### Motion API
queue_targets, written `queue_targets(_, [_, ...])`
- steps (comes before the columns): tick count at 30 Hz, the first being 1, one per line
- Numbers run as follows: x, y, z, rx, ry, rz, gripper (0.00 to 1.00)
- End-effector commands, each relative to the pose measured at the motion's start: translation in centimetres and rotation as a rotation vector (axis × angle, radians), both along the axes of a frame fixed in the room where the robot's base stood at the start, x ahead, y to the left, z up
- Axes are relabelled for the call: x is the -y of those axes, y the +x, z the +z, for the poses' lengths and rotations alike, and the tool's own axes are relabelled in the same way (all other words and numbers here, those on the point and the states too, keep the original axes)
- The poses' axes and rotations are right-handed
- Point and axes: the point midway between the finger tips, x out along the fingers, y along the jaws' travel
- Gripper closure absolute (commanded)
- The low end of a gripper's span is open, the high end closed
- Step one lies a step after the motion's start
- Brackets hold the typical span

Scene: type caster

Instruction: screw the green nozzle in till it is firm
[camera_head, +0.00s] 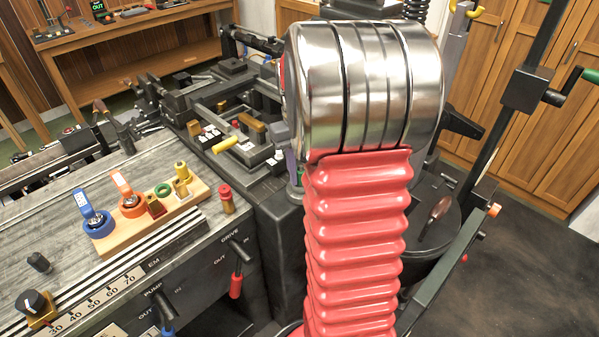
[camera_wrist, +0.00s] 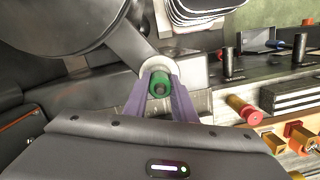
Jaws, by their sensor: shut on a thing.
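The green nozzle (camera_wrist: 160,77) shows near the middle of the wrist view, with a dark round centre facing the camera. The purple fingers of my gripper (camera_wrist: 161,86) are shut on it from both sides. A pale round collar (camera_wrist: 147,70) shows just behind the nozzle, against dark grey machinery. I cannot tell how far the nozzle sits in it. In the head view my own arm covers most of the gripper. Only a bit of a purple finger (camera_head: 291,165) shows at the arm's left edge.
A wooden board (camera_head: 120,240) left of the arm holds a blue ring (camera_head: 93,222), an orange ring (camera_head: 128,205) and small brass parts. A red-capped brass piece (camera_head: 227,200) stands beside it. A red-handled lever (camera_head: 236,284) sticks out of the front panel. Dark machine parts surround the gripper closely.

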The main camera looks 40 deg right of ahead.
Motion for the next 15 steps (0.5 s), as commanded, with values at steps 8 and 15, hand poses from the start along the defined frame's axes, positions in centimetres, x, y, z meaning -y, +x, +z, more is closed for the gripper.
queue_targets(8, [0.02, -0.01, -0.01, 0.0, 0.001, -0.174, 1.0])
queue_targets(15, [0.0, 0.0, -0.02, 0.0, 0.001, -0.251, 0.64])
